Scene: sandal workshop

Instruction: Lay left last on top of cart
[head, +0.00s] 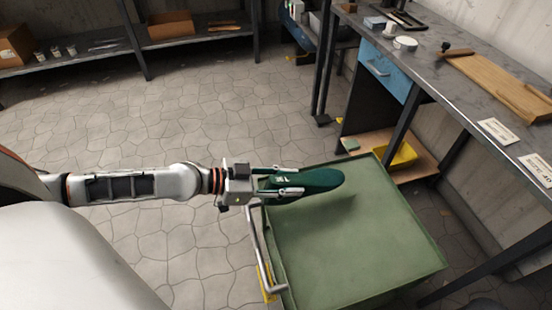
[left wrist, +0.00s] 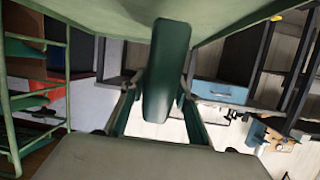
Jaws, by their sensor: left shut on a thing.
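The left last (head: 325,180) is dark green and elongated. My left gripper (head: 298,182) is shut on it and holds it lying roughly level, its free end pointing right in the head view. It is over the far left part of the green cart (head: 365,250). A shadow lies on the cart top beside the last; whether they touch I cannot tell. In the left wrist view the last (left wrist: 167,70) sits between the two fingers, with the green cart surface (left wrist: 110,15) along the upper edge. My right gripper is not in view.
The cart top is otherwise bare, with a metal handle (head: 262,250) on its left side. A workbench (head: 455,90) with a blue drawer (head: 384,68) stands at the right, a yellow bin (head: 402,157) low beneath it. Shelves (head: 110,52) stand at the back left. Open stone floor lies between.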

